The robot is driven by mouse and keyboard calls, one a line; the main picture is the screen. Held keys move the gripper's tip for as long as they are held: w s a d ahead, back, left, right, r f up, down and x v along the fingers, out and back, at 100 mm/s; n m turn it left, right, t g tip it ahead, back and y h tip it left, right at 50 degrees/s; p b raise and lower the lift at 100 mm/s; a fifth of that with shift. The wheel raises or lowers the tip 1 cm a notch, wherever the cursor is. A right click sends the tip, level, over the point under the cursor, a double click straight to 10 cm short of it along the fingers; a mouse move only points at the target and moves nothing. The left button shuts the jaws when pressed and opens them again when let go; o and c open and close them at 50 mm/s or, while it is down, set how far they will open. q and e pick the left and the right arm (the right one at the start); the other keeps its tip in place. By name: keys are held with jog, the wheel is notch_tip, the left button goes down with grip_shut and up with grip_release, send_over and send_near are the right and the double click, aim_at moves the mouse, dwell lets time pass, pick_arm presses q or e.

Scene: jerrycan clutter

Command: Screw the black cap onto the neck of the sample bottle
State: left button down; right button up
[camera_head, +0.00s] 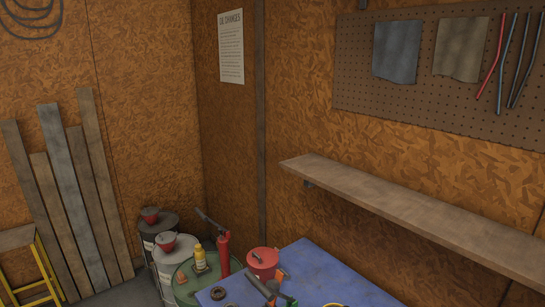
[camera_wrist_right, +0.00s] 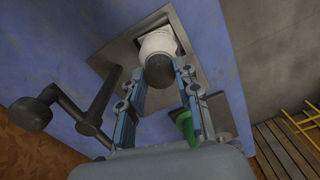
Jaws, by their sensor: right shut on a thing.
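In the right wrist view, my right gripper (camera_wrist_right: 161,74) is shut on the dark, rounded black cap (camera_wrist_right: 158,72), which sits between its two fingertips. The white sample bottle (camera_wrist_right: 157,43) is directly beyond the cap, within a grey metal tray (camera_wrist_right: 118,52) on the blue table. The cap overlaps the near end of the bottle, so the neck is hidden. I cannot tell whether the cap touches the neck or is seated on it. My left gripper is in neither view.
A dark bent pipe-like part (camera_wrist_right: 97,112) lies left of the gripper. A green object (camera_wrist_right: 185,124) shows behind the right finger.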

jog(key=o, duration=0.7)
jog(key=shift+o, duration=0.2)
jog(key=shift+r, duration=0.1)
jog(key=shift+r, duration=1.4)
jog(key=o, duration=0.6)
jog(key=shift+c, duration=0.2)
jog(key=c, duration=0.5)
jog(key=shift+o, duration=0.2)
